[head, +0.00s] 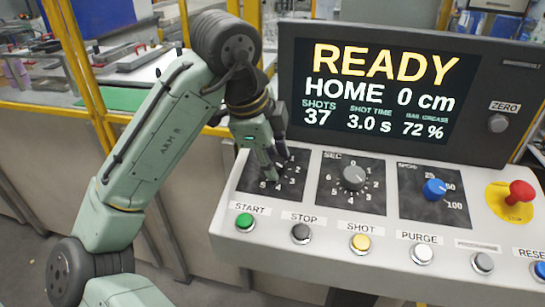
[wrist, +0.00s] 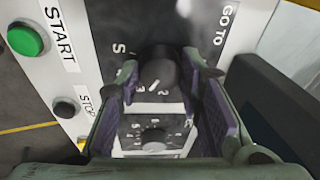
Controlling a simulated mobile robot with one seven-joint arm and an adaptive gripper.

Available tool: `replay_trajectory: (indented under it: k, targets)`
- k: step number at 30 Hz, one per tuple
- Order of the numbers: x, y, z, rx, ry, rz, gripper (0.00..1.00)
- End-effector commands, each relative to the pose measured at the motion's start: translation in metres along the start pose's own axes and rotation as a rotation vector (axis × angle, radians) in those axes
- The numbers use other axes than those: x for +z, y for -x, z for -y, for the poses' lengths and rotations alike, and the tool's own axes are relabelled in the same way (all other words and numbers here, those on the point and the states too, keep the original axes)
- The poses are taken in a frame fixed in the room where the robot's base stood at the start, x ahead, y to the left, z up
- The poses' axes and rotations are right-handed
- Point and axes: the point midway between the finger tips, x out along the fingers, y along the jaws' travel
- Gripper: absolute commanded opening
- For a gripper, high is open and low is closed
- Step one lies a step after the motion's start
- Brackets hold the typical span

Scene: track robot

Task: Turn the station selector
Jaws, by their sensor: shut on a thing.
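The station selector is a dark knob (wrist: 157,72) on a black dial plate with numbers, at the left end of the console's dial row. My gripper (head: 275,168) reaches down over this dial in the head view and hides the knob there. In the wrist view my gripper's two purple-padded fingers (wrist: 162,80) stand on both sides of the knob, shut on it. A white pointer line shows on the knob near the numeral 2, though the exact setting is hard to read. Part of the dial's lettering is hidden.
A grey SEC knob (head: 354,177) and a blue knob (head: 434,188) stand to the right. A red emergency button (head: 519,192) is at the far right. Push buttons, including the green START (head: 245,222), line the front edge. The screen (head: 384,90) rises behind, reading READY, HOME.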

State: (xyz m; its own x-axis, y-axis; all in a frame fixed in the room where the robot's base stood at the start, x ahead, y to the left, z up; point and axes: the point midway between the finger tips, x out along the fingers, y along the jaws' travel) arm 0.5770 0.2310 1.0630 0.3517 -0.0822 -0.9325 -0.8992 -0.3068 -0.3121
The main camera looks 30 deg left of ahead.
Motion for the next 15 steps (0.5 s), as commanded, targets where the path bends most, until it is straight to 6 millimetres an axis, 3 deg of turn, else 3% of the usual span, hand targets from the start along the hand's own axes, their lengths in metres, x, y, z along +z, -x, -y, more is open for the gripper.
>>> replay_trajectory:
  k: [3, 4, 12, 15]
  targets:
    - [0.0002, 0.0001, 0.0000, 0.000, 0.001, 0.001, 0.06]
    - [0.0001, 0.0001, 0.0000, 0.000, 0.001, 0.001, 0.34]
    - [0.0001, 0.0001, 0.0000, 0.000, 0.001, 0.001, 0.52]
    - [0.0001, 0.0001, 0.0000, 0.000, 0.001, 0.001, 0.54]
